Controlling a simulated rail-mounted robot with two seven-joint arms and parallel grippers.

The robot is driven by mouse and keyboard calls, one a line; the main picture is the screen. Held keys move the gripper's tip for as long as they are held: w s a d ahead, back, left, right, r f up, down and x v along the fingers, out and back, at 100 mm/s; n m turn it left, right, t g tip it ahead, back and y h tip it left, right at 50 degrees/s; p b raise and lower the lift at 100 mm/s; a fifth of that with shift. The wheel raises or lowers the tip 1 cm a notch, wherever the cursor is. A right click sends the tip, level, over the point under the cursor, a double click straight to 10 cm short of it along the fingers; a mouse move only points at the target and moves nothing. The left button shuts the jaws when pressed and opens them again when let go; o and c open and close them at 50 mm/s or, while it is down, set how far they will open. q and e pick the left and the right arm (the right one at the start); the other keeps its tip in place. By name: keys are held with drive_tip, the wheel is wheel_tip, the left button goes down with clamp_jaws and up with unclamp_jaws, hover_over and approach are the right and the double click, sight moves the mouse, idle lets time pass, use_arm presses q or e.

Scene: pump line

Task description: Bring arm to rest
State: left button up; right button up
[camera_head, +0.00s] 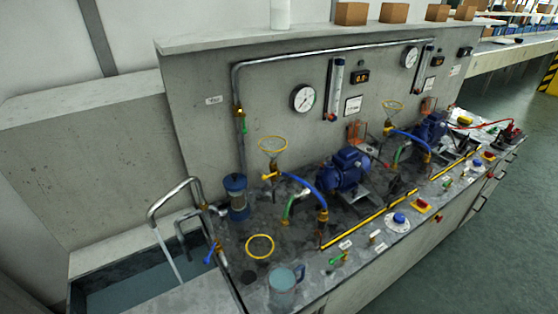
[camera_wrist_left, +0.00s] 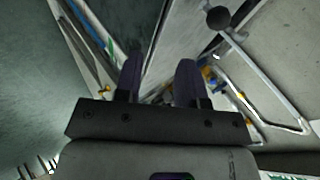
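Neither of my grippers shows in the head view. In the left wrist view my left gripper (camera_wrist_left: 160,80) has its two dark fingers apart with a clear gap between them, and nothing is held. Behind the fingers lie parts of the bench, blurred and seen at a steep tilt. A bent metal pipe (camera_wrist_left: 262,103) is to the right of the fingers. My right gripper is in neither view.
The pump bench carries a blue pump (camera_head: 344,171), a second blue pump (camera_head: 431,131), a clear jug (camera_head: 282,286), a yellow ring (camera_head: 260,247) and a blue-capped filter (camera_head: 236,196). A water basin (camera_head: 125,287) is at lower left. The floor (camera_head: 490,220) at right is clear.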

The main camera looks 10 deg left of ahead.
use_arm(q)
drive_tip(key=s+d+n+g+h, duration=0.4)
drive_tip(key=s+d+n, duration=0.25)
drive_tip(key=s, duration=0.35)
wheel_tip(320, 180, up, 34)
drive_tip(key=p, duration=3.3)
drive_tip(key=shift+w+a+n, duration=0.25)
drive_tip(key=shift+w+n, duration=0.05)
drive_tip(key=shift+n, duration=0.05)
drive_tip(key=shift+f, duration=0.1)
idle(0.8)
idle(1.0)
